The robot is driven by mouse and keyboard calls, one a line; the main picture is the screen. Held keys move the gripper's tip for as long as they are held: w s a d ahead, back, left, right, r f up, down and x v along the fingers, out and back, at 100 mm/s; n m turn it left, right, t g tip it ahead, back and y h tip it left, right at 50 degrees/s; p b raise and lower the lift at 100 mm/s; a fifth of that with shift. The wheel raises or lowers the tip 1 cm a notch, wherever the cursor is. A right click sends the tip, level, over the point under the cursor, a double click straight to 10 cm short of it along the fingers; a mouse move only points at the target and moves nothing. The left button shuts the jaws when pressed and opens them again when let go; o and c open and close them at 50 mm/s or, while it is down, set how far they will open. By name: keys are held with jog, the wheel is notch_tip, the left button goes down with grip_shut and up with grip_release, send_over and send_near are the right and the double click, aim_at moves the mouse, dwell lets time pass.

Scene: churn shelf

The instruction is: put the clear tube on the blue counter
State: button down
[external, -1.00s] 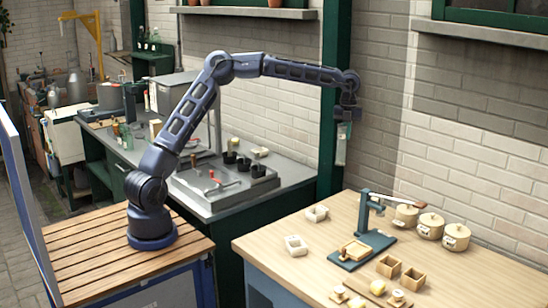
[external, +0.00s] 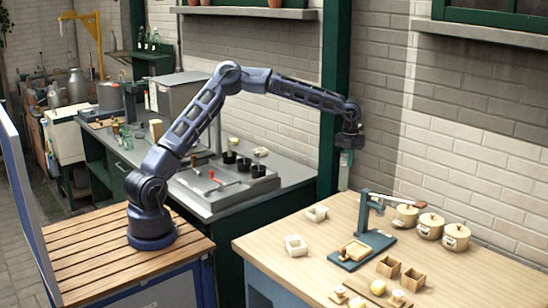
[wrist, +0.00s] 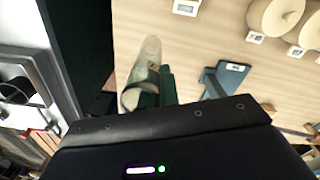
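The clear tube (wrist: 148,62) is a pale, see-through cylinder held between the green fingers of my gripper (wrist: 152,88) in the wrist view. In the external view my gripper (external: 347,152) points down with the tube (external: 343,178) hanging below it, beside the dark green post. The blue counter (external: 480,275) has a light wooden top and a blue panel on its front. The tube is in the air near the back left edge of this counter. The fingertips are partly hidden by the gripper body.
A blue press stand (external: 365,247), several lidded pots (external: 430,226), small wooden boxes (external: 413,279) and white dishes (external: 296,245) stand on the wooden top. A grey counter (external: 285,170) with a tray is to the left. The wooden top's back left corner is clear.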

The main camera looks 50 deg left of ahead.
notch_tip(320, 180, down, 9)
dwell(0.5)
jog(key=c, duration=1.6)
grip_release()
jog(key=shift+c, duration=0.2)
